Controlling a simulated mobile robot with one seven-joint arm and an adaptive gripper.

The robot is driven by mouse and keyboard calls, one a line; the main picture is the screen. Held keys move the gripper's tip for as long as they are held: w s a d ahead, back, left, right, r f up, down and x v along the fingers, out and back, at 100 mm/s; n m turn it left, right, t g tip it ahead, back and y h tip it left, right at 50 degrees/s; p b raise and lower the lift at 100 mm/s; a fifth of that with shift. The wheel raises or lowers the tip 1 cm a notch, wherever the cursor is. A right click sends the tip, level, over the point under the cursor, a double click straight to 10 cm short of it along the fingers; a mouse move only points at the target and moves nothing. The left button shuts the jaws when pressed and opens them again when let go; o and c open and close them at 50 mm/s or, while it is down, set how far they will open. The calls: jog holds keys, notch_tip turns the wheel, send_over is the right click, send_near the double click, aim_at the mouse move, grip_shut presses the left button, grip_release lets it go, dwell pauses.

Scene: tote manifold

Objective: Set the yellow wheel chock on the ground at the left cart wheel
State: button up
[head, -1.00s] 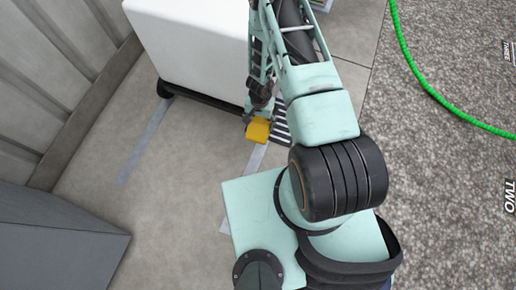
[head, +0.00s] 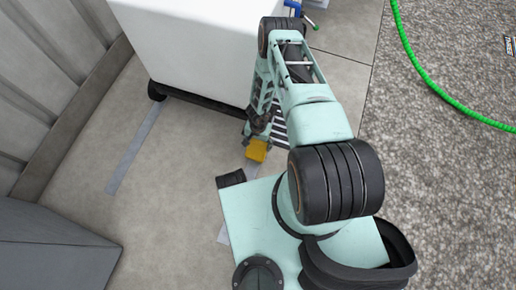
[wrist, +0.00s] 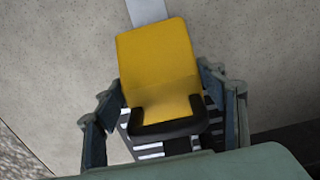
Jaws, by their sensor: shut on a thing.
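The yellow wheel chock (head: 257,150) is held in my gripper (head: 257,139), low in front of the white cart. In the wrist view the chock (wrist: 162,70) fills the middle, with a dark edge at its near end and my gripper's fingers (wrist: 165,100) on both sides of it. I cannot tell whether the chock touches the ground. The white cart (head: 190,45) stands at the upper left on a dark base. Its left wheel (head: 156,91) is a dark caster at the base's left corner, well to the left of the chock. The cart's right end is hidden behind my arm.
Light strips lie on the floor, one leading to the left wheel (head: 132,150). The concrete between chock and left wheel is clear. A grey box (head: 55,255) stands at lower left, a ribbed wall (head: 55,70) at left. A green hose (head: 430,85) lies on gravel at right.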

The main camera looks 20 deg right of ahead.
jog(key=shift+f+b, duration=1)
jog(key=shift+f, duration=1.25)
jog(key=shift+f, duration=0.1)
jog(key=shift+f, duration=0.15)
jog(key=o, duration=1.4)
jog(key=shift+o, duration=0.2)
jog(key=shift+r, duration=0.2)
notch_tip(320, 180, up, 12)
jog(key=p, duration=0.5)
jog(key=shift+r, duration=0.1)
